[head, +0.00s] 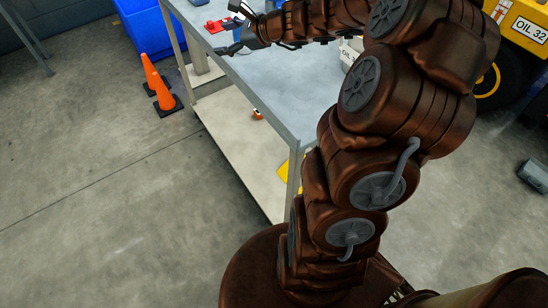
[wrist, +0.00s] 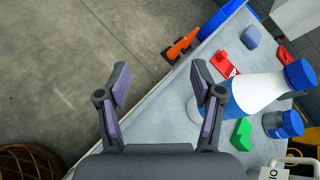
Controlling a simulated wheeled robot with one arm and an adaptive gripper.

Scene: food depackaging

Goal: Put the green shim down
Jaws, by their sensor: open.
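The green shim (wrist: 241,134) lies on the grey metal table (wrist: 180,115) in the wrist view, right of my gripper and beside a white bottle with a blue cap (wrist: 260,90). My gripper (wrist: 160,82) is open, with nothing between its fingers. Its right finger overlaps the bottle's base in the picture; I cannot tell whether they touch. In the head view my gripper (head: 238,32) is at the table's far left edge. I cannot make out the shim there.
A red part (wrist: 224,65), a blue block (wrist: 251,37) and a blue-capped container (wrist: 283,124) are on the table. Orange cones (head: 158,85) and a blue bin (head: 150,30) stand on the floor beyond the table's left edge. Open floor lies left.

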